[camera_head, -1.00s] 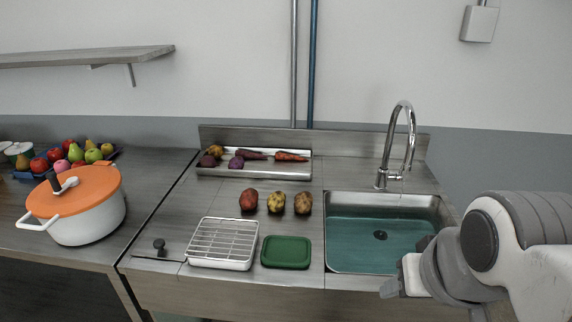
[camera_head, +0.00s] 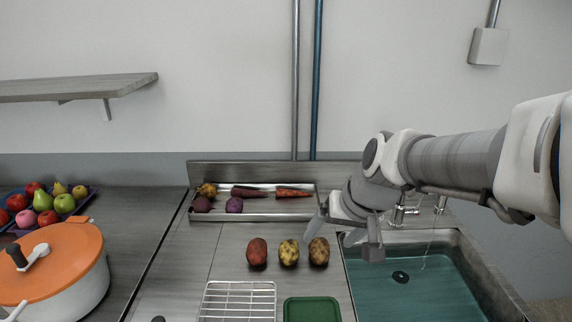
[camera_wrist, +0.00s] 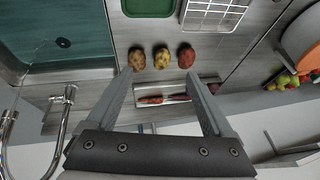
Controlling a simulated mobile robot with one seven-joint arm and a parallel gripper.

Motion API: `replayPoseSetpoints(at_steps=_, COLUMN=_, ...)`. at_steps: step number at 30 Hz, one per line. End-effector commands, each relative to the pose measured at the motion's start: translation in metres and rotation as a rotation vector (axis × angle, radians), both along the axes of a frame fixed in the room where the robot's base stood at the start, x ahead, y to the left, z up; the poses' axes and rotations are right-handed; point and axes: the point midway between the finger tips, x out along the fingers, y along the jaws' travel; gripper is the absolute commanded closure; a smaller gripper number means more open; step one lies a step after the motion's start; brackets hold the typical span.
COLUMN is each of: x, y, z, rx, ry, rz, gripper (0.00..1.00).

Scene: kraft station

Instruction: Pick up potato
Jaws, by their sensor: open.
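Three potatoes lie in a row on the steel counter in the head view: a reddish one (camera_head: 257,251) at left, a yellowish one (camera_head: 289,252) in the middle and a brown one (camera_head: 319,251) at right. The wrist view shows the same row as a brown potato (camera_wrist: 137,59), a yellowish one (camera_wrist: 162,58) and a reddish one (camera_wrist: 186,56). My gripper (camera_head: 343,242) is open and empty, above the counter just right of the brown potato. In the wrist view its fingers (camera_wrist: 163,78) point toward the row, with the potatoes beyond the fingertips.
A tray (camera_head: 262,214) of vegetables stands behind the potatoes. The sink (camera_head: 455,241) and faucet (camera_head: 398,214) are at right. A wire rack (camera_head: 238,283) and green board (camera_head: 311,306) lie in front. An orange-lidded pot (camera_head: 75,293) and fruit tray (camera_head: 12,237) are at left.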

Motion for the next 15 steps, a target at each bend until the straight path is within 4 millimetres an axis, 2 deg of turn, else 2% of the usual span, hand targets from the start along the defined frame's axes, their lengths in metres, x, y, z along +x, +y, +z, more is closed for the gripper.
replayPoseSetpoints(at_steps=3, x=0.033, y=0.01, z=-0.014, rx=0.02, ry=0.019, rz=-0.009, gripper=0.14)
replayPoseSetpoints(at_steps=7, x=0.065, y=0.019, z=-0.032, rx=0.032, ry=0.029, rz=-0.023, gripper=0.14)
replayPoseSetpoints(at_steps=12, x=0.093, y=0.027, z=-0.054, rx=0.036, ry=0.037, rz=-0.04, gripper=0.14)
replayPoseSetpoints(at_steps=15, x=0.103, y=0.03, z=-0.062, rx=0.035, ry=0.037, rz=-0.046, gripper=0.14)
